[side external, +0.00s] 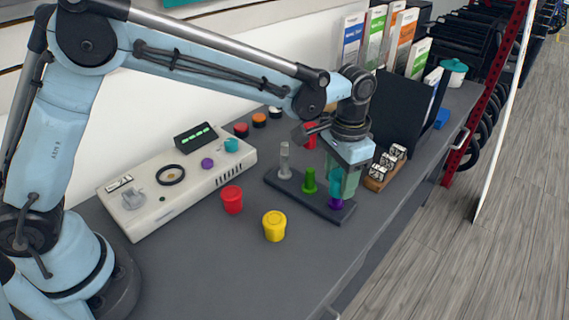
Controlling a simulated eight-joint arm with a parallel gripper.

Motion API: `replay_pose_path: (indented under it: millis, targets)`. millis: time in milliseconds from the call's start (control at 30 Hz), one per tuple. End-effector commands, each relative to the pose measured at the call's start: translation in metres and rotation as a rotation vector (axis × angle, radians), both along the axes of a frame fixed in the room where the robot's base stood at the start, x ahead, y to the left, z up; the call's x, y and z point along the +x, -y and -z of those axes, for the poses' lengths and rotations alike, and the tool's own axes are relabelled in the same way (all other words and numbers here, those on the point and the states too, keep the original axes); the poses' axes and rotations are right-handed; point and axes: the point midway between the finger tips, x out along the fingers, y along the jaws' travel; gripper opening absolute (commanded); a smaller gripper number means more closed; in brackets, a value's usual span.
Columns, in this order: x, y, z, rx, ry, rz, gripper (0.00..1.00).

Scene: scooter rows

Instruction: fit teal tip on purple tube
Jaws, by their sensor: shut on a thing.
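A dark rack (272,179) on the table holds a grey tube (284,160), a green tube (309,183) and, at its near right end, the purple tube (336,204). My gripper (341,184) points down over the purple tube and is shut on the teal tip (335,187). The teal tip is right above the purple tube in the picture. The fingers partly hide the tip, and I cannot tell whether it is seated on the tube or just above it.
A red cap (232,199) and a yellow cap (274,226) stand left of the rack. A white control box (180,175) lies behind them. A wooden tray (378,181) with dice-like blocks is close right of my gripper. The table front is clear.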

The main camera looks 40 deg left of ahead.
Motion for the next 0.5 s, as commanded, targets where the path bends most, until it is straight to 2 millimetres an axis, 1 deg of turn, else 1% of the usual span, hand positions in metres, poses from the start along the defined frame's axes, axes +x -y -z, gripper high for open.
replay_pose_path:
  millis: [500]
  targets:
    - [0.0001,0.0000,0.0084,0.000,0.000,0.000,0.17]
